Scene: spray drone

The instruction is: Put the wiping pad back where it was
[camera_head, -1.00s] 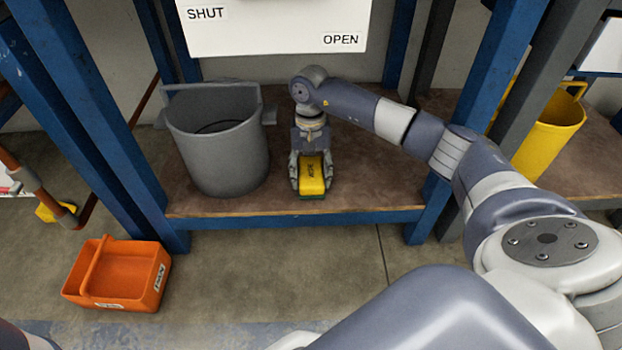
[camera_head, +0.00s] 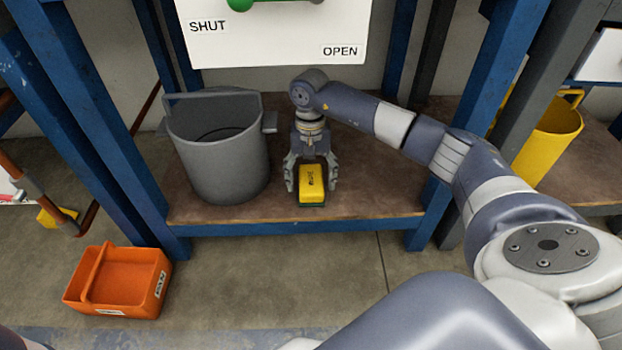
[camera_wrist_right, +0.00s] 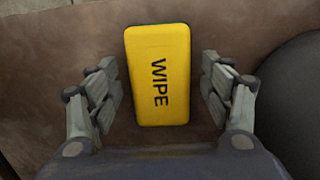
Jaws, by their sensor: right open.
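The wiping pad (camera_head: 312,184) is a yellow block with a dark green underside, marked WIPE. It rests on the brown shelf (camera_head: 375,200) near its front edge, to the right of the grey bucket. My right gripper (camera_head: 312,183) is open around the pad, one finger on each side. In the right wrist view the pad (camera_wrist_right: 158,76) lies between the open fingers of the gripper (camera_wrist_right: 160,85), with a gap on both sides. My left gripper is not in view.
A grey bucket (camera_head: 217,150) stands just left of the pad. Blue posts (camera_head: 95,130) frame the shelf. A white SHUT/OPEN panel (camera_head: 280,35) hangs above. An orange carrier (camera_head: 118,280) sits on the floor at left. A yellow bucket (camera_head: 550,135) stands at right.

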